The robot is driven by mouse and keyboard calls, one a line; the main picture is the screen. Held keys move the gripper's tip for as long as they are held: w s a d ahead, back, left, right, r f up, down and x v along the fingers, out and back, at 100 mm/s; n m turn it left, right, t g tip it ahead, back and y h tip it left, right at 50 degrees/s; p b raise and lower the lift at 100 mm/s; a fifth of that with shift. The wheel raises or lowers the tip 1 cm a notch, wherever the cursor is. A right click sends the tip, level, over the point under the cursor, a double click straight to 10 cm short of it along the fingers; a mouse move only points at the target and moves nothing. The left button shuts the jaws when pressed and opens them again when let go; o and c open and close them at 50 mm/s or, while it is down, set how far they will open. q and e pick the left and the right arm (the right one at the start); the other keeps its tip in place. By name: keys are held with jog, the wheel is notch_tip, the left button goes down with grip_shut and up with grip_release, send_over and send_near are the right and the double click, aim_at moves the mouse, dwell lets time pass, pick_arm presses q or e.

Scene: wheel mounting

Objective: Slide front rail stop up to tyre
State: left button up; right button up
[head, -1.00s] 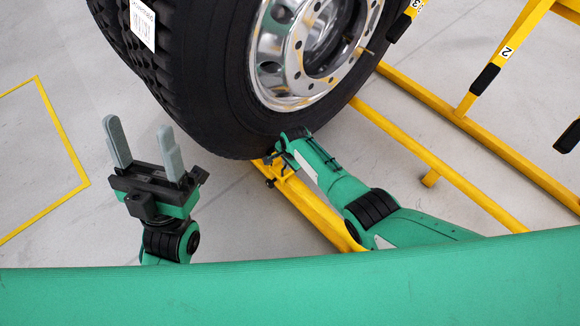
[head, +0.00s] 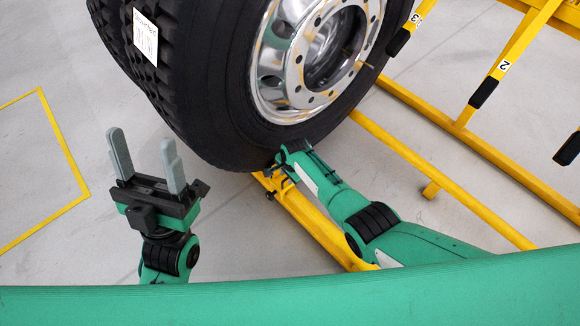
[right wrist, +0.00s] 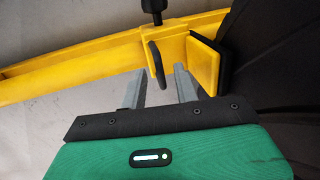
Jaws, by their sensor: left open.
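My left gripper (head: 142,152) is open and empty, left of the rail.
Yellow frame bars (head: 470,145) run across the floor at the right. Numbered yellow posts with black ends (head: 486,92) stand at upper right. A yellow floor line (head: 62,143) lies at far left, with clear grey floor between it and the left gripper.

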notch_tip(320, 180, up, 2)
jog(key=shift+s+d+r+p, duration=0.15)
jog(key=shift+r+p, duration=0.1)
jog(key=shift+p, duration=0.55)
pick_arm(q)
jog(key=w+d+f+g+y+p, duration=0.1)
jog(key=w+d+f+g, duration=0.15)
jog(key=f+g, duration=0.2)
jog(key=w+d+f+g+y+p, duration=0.1)
jog(key=w+d+f+g, duration=0.1)
jog(key=w+f+g, duration=0.3)
jog(key=s+d+f+g+y+p, duration=0.1)
jog(key=s+f+g+p, duration=0.2)
jog(key=f, duration=1.2)
jog(key=shift+s+d+g+p, duration=0.3)
jog(key=shift+s+g, duration=1.4)
jog(key=shift+g, duration=1.55)
pick_arm(e)
notch_tip(320, 180, up, 11)
jog(key=s+d, duration=0.1)
jog(key=shift+s+d, duration=0.15)
jog(key=shift+s, duration=0.2)
pick_arm(q)
jog(key=shift+f, duration=0.1)
pick_arm(e)
jog(key=shift+f, duration=0.1)
